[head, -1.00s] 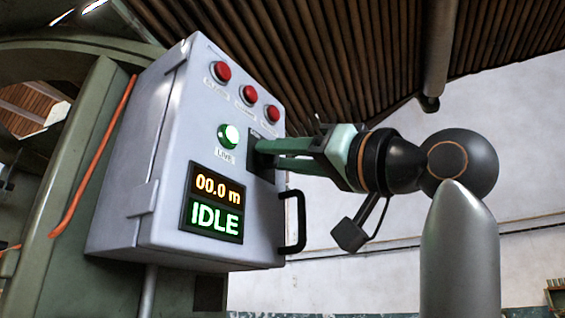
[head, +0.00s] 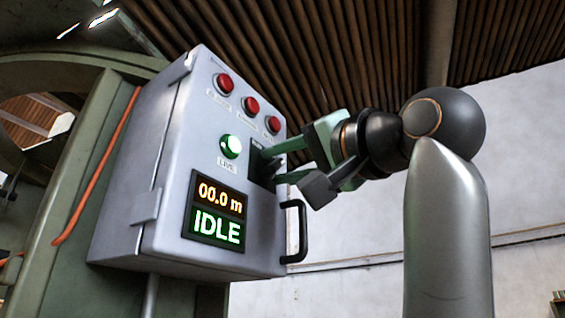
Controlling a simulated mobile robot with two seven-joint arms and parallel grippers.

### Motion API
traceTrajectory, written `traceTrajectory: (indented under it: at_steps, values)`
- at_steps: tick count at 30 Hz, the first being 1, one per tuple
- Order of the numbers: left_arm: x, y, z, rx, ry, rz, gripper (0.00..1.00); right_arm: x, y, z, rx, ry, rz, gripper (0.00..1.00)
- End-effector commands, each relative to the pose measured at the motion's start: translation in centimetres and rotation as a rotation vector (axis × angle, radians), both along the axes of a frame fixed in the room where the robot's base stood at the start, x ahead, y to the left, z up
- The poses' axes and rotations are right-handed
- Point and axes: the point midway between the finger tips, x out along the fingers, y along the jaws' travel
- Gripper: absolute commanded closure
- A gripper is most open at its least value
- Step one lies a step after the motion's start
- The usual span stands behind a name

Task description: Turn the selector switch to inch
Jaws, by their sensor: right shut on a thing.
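The selector switch sits on a dark plate (head: 257,172) on the right part of the grey control box's front, beside a lit green lamp. Its knob is mostly hidden by my fingers, so I cannot read where it points. My right gripper (head: 268,168) comes in from the right, with its green fingers shut on the knob and rolled so that one finger is above the other. The display (head: 216,214) reads 00.0 m and IDLE. My left gripper is not in view.
The control box (head: 165,225) has several red buttons (head: 251,105) along its top and a green lamp (head: 231,146) left of the switch. A black handle (head: 301,232) sticks out at its right edge, below my gripper. An orange cable (head: 92,180) runs down at the left.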

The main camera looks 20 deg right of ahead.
Motion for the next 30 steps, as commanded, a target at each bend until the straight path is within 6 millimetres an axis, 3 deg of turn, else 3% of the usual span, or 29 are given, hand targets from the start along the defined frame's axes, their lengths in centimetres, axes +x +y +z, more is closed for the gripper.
traceTrajectory:
  at_steps: [11,12,14,23,30]
  values:
    - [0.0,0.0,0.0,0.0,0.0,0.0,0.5,-0.1,-0.1,0.2,0.009,-0.002,0.0,1.0]
    - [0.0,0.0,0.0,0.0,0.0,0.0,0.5,-0.1,-0.1,0.2,0.008,-0.003,0.0,0.6]
    - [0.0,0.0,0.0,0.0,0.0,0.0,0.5,-0.1,-0.1,0.2,0.008,-0.002,-0.001,0.54]
    - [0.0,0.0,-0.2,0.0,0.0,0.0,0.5,-0.3,-0.2,-0.1,0.005,-0.001,0.0,0.54]
    - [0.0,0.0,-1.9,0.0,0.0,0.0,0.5,-3.7,-1.5,-1.3,0.007,-0.006,0.001,0.54]
